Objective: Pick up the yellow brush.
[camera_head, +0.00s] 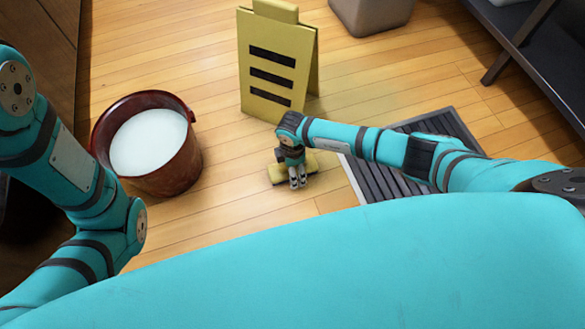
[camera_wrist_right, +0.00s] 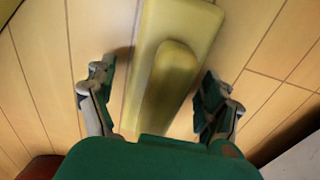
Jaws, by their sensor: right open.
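The yellow brush (camera_head: 312,162) lies on the wooden floor in front of the yellow folding sign. In the right wrist view the brush (camera_wrist_right: 198,20) is a pale yellow block with a rounded raised grip on top, lying between my finger tips. My right gripper (camera_head: 297,183) is over the brush in the head view and hides its middle. In the right wrist view my right gripper (camera_wrist_right: 155,90) is open, with one finger on each side of the brush and visible gaps. My left arm shows at the left of the head view, but its gripper is not visible.
A dark red bucket (camera_head: 184,172) of white liquid stands left of the brush. The yellow sign (camera_head: 276,50) stands behind it. A dark ribbed mat (camera_head: 385,190) lies to the right, under my right arm. A grey bin (camera_head: 365,15) and a dark shelf (camera_head: 530,45) stand farther back.

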